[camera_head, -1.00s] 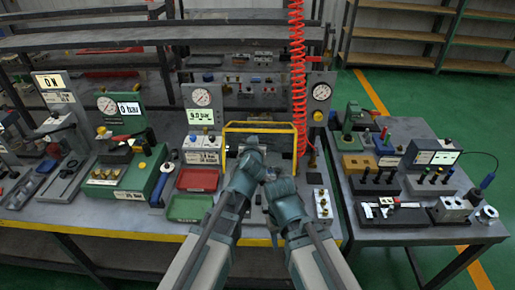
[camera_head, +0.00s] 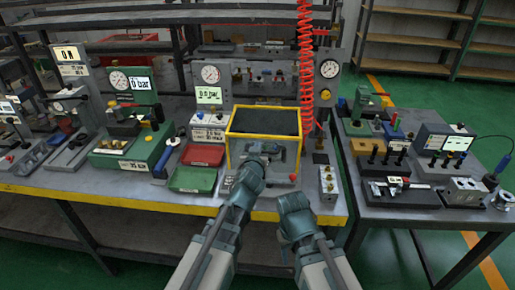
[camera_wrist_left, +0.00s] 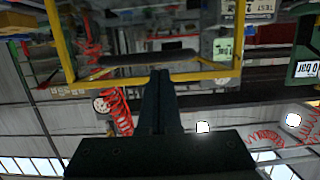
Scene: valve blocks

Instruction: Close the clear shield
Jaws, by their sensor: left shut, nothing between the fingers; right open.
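The clear shield (camera_head: 236,150) is a yellow-edged see-through cover at the middle of the bench. Its frame now has a back edge, a front edge lower down and side bars reaching toward the bench, with a dark area seen inside its upper part. My left gripper (camera_head: 265,151) is shut and empty, at the front of the shield and overlapping its front edge. In the left wrist view the shut fingers (camera_wrist_left: 162,75) lie over the yellow frame bar (camera_wrist_left: 205,77); contact cannot be told. My right gripper (camera_head: 293,200) is open, lower and right, apart from the shield.
Red (camera_head: 203,155) and green (camera_head: 192,179) trays lie left of the shield. A gauge panel (camera_head: 209,85) stands behind left. A red coiled hose (camera_head: 306,70) hangs behind right. A small block with brass fittings (camera_head: 327,183) sits right, near the bench's yellow front edge.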

